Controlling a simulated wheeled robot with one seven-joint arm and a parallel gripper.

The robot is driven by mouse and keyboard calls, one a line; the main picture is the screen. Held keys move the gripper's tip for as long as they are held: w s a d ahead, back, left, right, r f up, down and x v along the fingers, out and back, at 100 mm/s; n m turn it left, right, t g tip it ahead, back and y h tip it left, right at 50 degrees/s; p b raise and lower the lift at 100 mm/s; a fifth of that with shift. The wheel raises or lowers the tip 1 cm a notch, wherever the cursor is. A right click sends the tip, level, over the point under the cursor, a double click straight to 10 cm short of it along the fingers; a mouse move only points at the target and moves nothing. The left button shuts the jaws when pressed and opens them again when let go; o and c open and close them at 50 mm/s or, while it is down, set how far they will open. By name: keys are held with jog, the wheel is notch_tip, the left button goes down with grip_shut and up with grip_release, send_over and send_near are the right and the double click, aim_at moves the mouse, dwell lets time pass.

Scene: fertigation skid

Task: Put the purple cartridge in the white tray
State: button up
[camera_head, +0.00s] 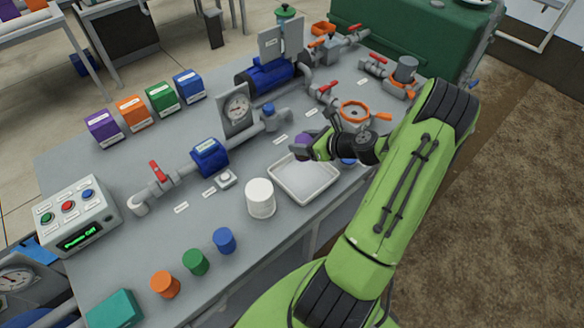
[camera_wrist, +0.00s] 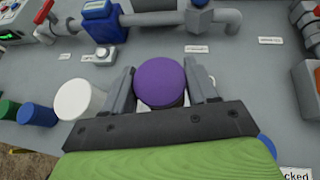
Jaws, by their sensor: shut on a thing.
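The purple cartridge (camera_wrist: 161,82) is a short round cylinder between the two fingers of my gripper (camera_wrist: 163,88) in the wrist view. In the head view the purple cartridge (camera_head: 303,143) shows at the tip of my gripper (camera_head: 307,149), partly hidden by it. My gripper is shut on it, above or near the far right part of the white tray (camera_head: 278,184). The tray is shallow, rectangular and looks empty in the head view. The exact height of the cartridge over the tray is hard to tell. The tray is mostly hidden in the wrist view.
A white cylinder (camera_head: 260,198) stands just left of the tray. Blue (camera_head: 224,240), green (camera_head: 195,262) and orange (camera_head: 165,284) cartridges stand near the front edge. Pipes with a blue valve body (camera_head: 209,157) run behind the tray.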

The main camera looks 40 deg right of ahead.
jog(key=f+b, duration=0.2)
jog(key=f, duration=0.8)
jog(key=shift+s, duration=0.2)
jog(key=o, duration=1.1)
jog(key=shift+c, duration=0.2)
jog(key=shift+o, duration=0.2)
